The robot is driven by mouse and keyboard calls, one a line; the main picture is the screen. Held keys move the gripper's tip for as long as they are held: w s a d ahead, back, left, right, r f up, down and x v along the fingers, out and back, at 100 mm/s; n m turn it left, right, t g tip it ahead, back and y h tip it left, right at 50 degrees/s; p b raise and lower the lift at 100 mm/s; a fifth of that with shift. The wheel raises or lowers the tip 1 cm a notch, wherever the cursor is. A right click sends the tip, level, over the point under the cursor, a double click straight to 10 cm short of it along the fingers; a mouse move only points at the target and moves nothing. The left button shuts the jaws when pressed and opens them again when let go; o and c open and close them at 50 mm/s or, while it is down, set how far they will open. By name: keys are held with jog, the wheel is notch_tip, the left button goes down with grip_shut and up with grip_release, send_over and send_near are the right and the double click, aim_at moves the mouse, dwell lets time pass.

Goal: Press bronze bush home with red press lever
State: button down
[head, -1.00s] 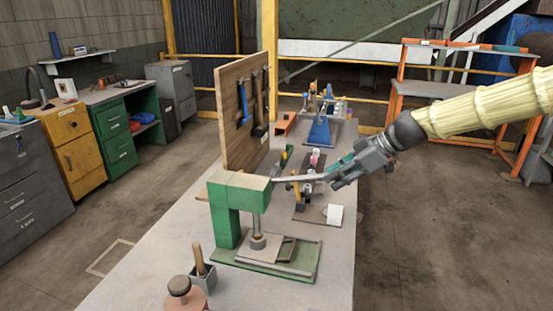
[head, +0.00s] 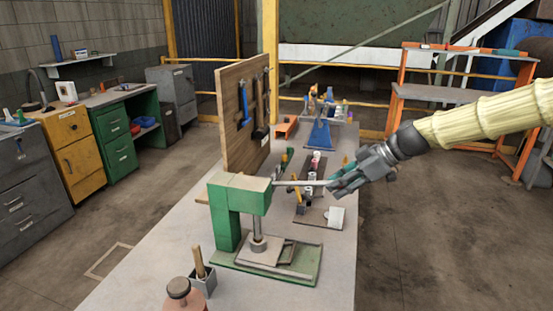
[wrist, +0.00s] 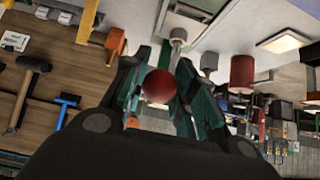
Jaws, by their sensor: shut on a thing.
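The green press (head: 240,195) stands on the bench with its grey ram (head: 257,228) pointing down. A grey collar-like piece (head: 259,245) sits at the ram's foot over the base plate; I cannot tell the bronze bush apart there. The press lever (head: 300,183) is a thin metal rod running right from the press head, close to level. My gripper (head: 335,184) is shut on its outer end. In the wrist view the lever's red ball knob (wrist: 158,87) sits between the teal fingers.
A wooden tool board (head: 243,115) stands behind the press. A small rack of parts (head: 313,180) and a blue fixture (head: 320,130) are farther back. A grey pot with a wooden handle (head: 202,280) and a brown knobbed piece (head: 180,293) are at the front.

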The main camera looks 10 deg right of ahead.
jog(key=shift+d+f, duration=0.1)
jog(key=shift+f, duration=0.2)
jog(key=shift+s+d+f+b, duration=0.1)
jog(key=shift+f+b, duration=0.6)
jog(key=shift+f, duration=0.45)
jog(key=shift+s+f+b, duration=0.1)
jog(key=shift+f+b, duration=0.6)
jog(key=shift+f, duration=0.45)
jog(key=c, duration=0.9)
grip_release()
jog(key=shift+w+d, duration=0.1)
jog(key=shift+w, duration=0.05)
jog(key=shift+r, duration=0.25)
jog(key=shift+s+d+r+p, duration=0.2)
jog(key=shift+d+r+p, duration=0.25)
jog(key=shift+r+p, duration=0.7)
jog(key=shift+s+d+r+p, duration=0.15)
jog(key=shift+d+r+p, duration=0.4)
jog(key=shift+r, duration=0.95)
jog(key=shift+s+d+r+p, duration=0.2)
jog(key=shift+d+r+p, duration=0.1)
jog(key=shift+r+p, duration=0.9)
jog(key=shift+r, duration=0.1)
